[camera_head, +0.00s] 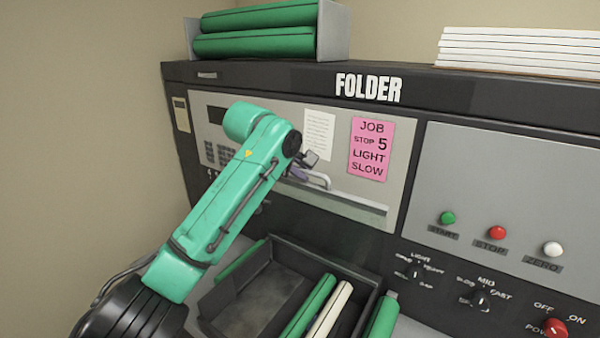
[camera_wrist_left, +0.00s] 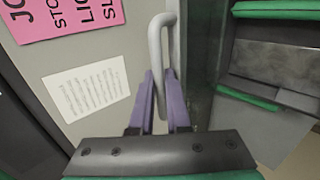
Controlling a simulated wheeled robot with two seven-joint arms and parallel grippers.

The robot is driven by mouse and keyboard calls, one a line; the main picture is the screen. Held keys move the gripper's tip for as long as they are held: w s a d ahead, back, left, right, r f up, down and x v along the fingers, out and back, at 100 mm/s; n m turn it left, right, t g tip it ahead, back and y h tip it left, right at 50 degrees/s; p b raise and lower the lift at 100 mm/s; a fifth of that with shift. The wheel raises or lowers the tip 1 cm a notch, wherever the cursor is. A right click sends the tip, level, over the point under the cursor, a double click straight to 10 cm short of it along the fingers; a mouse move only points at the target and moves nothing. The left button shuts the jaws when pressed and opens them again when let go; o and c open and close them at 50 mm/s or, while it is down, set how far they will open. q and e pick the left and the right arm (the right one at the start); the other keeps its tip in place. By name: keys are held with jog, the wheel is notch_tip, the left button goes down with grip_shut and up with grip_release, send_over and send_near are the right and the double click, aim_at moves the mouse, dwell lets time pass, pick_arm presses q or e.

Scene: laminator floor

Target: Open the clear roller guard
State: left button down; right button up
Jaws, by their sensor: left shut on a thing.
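The clear roller guard (camera_head: 350,205) is on the front of the folder machine, below the pink job card, and looks like a greyish panel with a pale lower edge. Its light grey bar handle (camera_wrist_left: 156,45) stands upright in the left wrist view. My left gripper (camera_head: 316,180) reaches the handle from the left in the head view. In the left wrist view its purple fingers (camera_wrist_left: 160,80) are closed around the lower part of the bar. My green arm hides part of the guard and keypad side. My right gripper is not in view.
A dark divided tray (camera_head: 318,262) with green and white rollers sits below my arm. The panel at right carries a green button (camera_head: 447,218), a red button (camera_head: 497,232), a white button (camera_head: 553,249) and knobs. A pink card (camera_head: 369,149) hangs above the handle.

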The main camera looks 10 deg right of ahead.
pick_arm(q)
jog(key=shift+f, duration=0.1)
jog(key=c, duration=0.9)
grip_release()
jog(key=shift+s+a, duration=0.1)
jog(key=shift+s, duration=0.05)
jog(key=shift+s+a+b, duration=0.1)
jog(key=shift+s+b, duration=0.05)
jog(key=shift+b, duration=0.2)
jog(key=b+v, duration=0.6)
jog(key=v, duration=0.8)
jog(key=shift+r+b, duration=0.3)
jog(key=shift+r, duration=0.05)
